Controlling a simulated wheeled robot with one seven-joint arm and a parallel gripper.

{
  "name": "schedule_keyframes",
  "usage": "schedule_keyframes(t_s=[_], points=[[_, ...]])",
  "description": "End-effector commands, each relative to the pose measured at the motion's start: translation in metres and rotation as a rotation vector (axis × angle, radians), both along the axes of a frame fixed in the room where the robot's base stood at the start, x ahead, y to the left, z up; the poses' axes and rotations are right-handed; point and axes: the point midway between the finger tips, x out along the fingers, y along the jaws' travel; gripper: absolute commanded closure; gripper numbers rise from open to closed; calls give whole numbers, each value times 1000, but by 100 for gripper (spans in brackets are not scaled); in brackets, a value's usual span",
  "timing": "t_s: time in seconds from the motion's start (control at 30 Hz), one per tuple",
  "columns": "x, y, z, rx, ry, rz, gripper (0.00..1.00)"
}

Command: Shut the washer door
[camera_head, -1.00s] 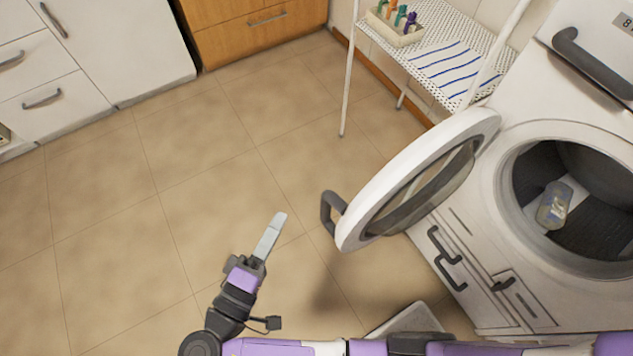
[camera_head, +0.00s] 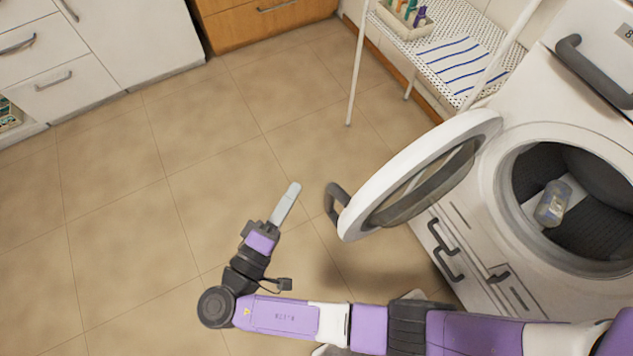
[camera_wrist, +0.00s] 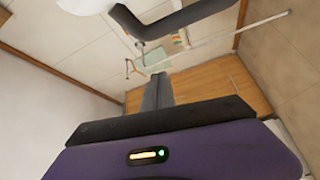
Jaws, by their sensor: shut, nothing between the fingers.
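The white round washer door (camera_head: 375,165) stands wide open in the head view, hinged at the front of the white washer (camera_head: 510,90). Its dark handle (camera_head: 336,203) sticks out at the door's lower left edge. My gripper (camera_head: 293,188) is shut and empty, to the left of the handle with a small gap in the picture. In the wrist view my gripper's fingers (camera_wrist: 158,88) point forward, and the dark handle (camera_wrist: 165,20) shows above them.
A white metal rack (camera_head: 455,55) with a striped cloth and a box of small bottles (camera_head: 405,15) stands behind the door. White cabinets (camera_head: 100,50) and a wooden cabinet (camera_head: 260,20) line the back. The tiled floor (camera_head: 150,190) left of my gripper is clear.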

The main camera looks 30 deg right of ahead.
Motion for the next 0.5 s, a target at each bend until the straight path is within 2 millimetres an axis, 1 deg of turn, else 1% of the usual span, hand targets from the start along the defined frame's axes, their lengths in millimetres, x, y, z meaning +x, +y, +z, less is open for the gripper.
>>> schedule_keyframes(t_s=[0.03, 0.2, 0.3, 0.33, 0.4, 0.5], points=[[3, -7, 4, 0, 2, -4, 100], [22, -36, 6, -1, 1, -6, 100], [30, -50, 6, -1, 4, -3, 100], [21, -49, 4, -1, 7, 0, 100], [11, -51, 2, 0, 6, 0, 100], [1, -54, -1, 0, 4, 0, 100]])
